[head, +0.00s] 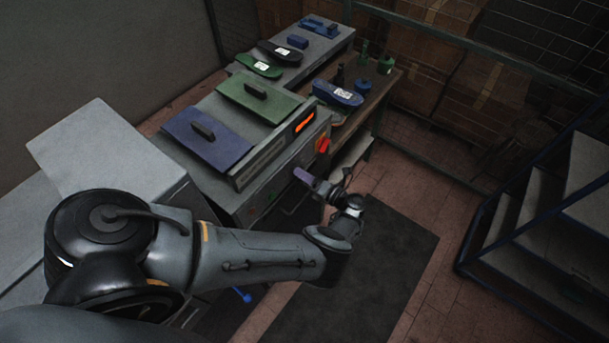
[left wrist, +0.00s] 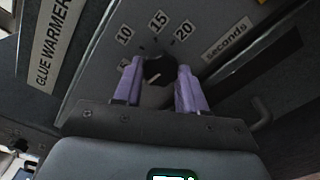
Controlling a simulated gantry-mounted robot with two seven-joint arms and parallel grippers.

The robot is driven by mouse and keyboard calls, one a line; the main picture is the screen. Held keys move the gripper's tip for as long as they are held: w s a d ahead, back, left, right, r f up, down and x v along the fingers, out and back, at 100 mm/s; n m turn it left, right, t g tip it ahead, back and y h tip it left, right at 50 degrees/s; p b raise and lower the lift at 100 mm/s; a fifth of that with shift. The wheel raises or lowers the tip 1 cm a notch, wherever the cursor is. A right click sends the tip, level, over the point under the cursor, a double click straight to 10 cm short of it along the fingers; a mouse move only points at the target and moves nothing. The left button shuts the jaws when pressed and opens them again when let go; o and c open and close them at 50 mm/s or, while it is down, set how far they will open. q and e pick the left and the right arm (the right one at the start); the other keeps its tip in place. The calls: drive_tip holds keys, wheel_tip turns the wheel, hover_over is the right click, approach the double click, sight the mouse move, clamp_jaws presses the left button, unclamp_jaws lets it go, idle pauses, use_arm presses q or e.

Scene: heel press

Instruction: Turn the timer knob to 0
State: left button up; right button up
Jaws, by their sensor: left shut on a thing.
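The timer knob (left wrist: 157,71) is a small black knob on the grey front panel of the press. In the left wrist view it sits between the two purple fingers of my left gripper (left wrist: 159,80), which is shut on it. The printed marks 10, 15 and 20 and the word "seconds" show around it; a further mark at the left is partly hidden by a finger. I cannot tell which mark the knob points to. In the head view my left gripper (head: 304,177) is against the press front, and the knob is hidden. My right gripper is not in view.
A red switch (head: 323,145) and a lit red display (head: 304,120) are on the press. Blue (head: 226,154) and green (head: 277,107) pads lie on top. A handle (left wrist: 262,113) sticks out right of the knob. A dark mat (head: 385,265) covers clear floor; shelves (head: 535,215) stand right.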

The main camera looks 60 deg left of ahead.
use_arm(q)
drive_tip(key=o, duration=1.1)
drive_tip(key=shift+c, duration=0.2)
drive_tip(key=b+v, duration=0.3)
drive_tip(key=v, duration=0.7)
drive_tip(key=shift+d, duration=0.4)
drive_tip(key=shift+w, duration=0.15)
